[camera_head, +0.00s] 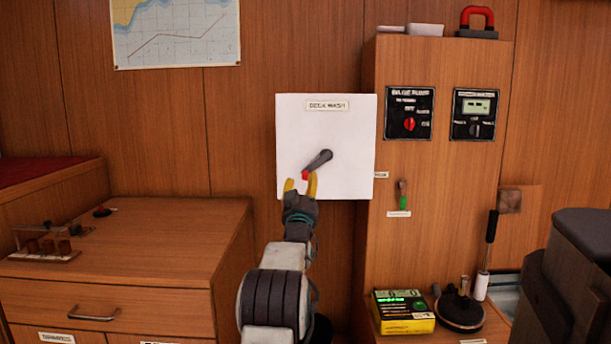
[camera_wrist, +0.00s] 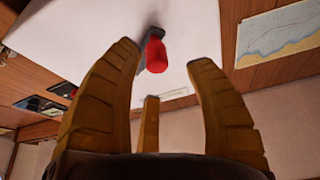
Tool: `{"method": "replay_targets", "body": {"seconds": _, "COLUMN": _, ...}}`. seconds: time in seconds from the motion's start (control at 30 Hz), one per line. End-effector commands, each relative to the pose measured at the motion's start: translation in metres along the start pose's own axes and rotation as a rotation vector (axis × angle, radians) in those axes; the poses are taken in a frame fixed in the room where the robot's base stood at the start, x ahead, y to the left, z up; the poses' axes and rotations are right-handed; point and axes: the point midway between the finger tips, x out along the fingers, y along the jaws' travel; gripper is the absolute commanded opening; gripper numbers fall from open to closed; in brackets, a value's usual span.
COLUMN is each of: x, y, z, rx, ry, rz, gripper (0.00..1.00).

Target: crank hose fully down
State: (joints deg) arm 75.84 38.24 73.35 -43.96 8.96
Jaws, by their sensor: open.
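A white panel (camera_head: 340,120) labelled "DECK WASH" is on the wooden wall. A dark crank (camera_head: 320,160) is mounted on it, its arm slanting down to the left from the pivot. The red knob (camera_head: 305,175) is at the crank's lower left end. My gripper (camera_head: 301,184) is open, its yellow fingers just below and around the knob in the head view. In the wrist view the red knob (camera_wrist: 155,52) appears beyond and between the open fingers (camera_wrist: 165,65). I cannot tell whether any finger touches it. No hose is visible.
A wooden cabinet (camera_head: 440,220) stands right of the panel, with dials, a green-tipped switch (camera_head: 400,200) and a yellow device (camera_head: 403,312) below. A drawer cabinet (camera_head: 130,240) is at the left. A wall chart (camera_head: 175,32) hangs above it.

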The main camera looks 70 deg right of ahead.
Motion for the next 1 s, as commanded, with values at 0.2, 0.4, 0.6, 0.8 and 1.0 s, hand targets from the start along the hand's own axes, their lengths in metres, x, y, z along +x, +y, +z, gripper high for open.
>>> {"method": "replay_targets", "body": {"seconds": 0.2, "x": -0.025, "y": 0.0, "z": -0.001, "rx": 0.0, "ry": 0.0, "rz": 0.0, "gripper": 0.49}}
{"method": "replay_targets", "body": {"seconds": 0.4, "x": -0.044, "y": 0.0, "z": 0.0, "rx": 0.0, "ry": 0.0, "rz": 0.0, "gripper": 0.49}}
{"method": "replay_targets", "body": {"seconds": 0.6, "x": -0.058, "y": -0.001, "z": 0.0, "rx": 0.0, "ry": 0.0, "rz": -0.001, "gripper": 0.49}}
{"method": "replay_targets", "body": {"seconds": 0.8, "x": -0.065, "y": -0.001, "z": -0.001, "rx": 0.0, "ry": 0.001, "rz": -0.001, "gripper": 0.49}}
{"method": "replay_targets", "body": {"seconds": 1.0, "x": -0.066, "y": -0.001, "z": -0.001, "rx": 0.0, "ry": 0.002, "rz": -0.001, "gripper": 0.49}}
